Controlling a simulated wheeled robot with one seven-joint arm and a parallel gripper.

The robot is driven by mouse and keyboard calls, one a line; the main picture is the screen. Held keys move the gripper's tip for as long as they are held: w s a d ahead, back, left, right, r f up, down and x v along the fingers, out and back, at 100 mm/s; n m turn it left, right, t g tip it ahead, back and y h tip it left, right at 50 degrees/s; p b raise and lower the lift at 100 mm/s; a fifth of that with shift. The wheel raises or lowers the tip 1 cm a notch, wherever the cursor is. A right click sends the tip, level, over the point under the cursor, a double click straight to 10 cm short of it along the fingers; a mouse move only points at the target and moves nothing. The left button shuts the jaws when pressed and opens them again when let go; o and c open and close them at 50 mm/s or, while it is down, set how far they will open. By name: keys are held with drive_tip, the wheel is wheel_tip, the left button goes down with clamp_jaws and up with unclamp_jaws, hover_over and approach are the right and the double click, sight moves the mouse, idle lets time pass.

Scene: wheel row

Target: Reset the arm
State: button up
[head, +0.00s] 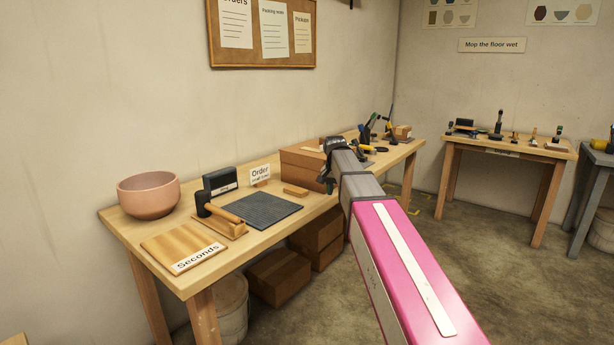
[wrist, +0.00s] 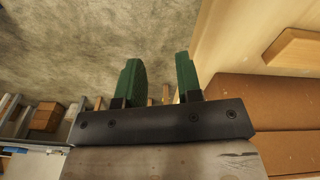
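My pink and white arm reaches from the lower right of the head view toward the table. My gripper (wrist: 158,80) shows in the wrist view as two green fingers standing apart, with nothing between them. In the head view my gripper (head: 326,184) is a dark shape at the arm's far end, in front of the cardboard boxes. Part of it is hidden behind my arm's end.
More boxes (head: 279,275) lie beneath. Another table (head: 505,147) stands at back right. Floor between is open.

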drive_tip(key=s+d+f+n, duration=0.2)
drive_tip(key=s+d+f, duration=0.2)
drive_tip(key=s+f, duration=0.8)
drive_tip(key=s+d+f+n, duration=0.3)
drive_tip(key=s+d+f, duration=0.1)
drive_tip(key=s+f, duration=0.9)
wheel_tip(320, 180, down, 5)
drive_tip(key=shift+d+r+g+y, duration=0.1)
drive_tip(key=shift+d+g+y, duration=0.05)
drive_tip(key=shift+g+y, duration=0.2)
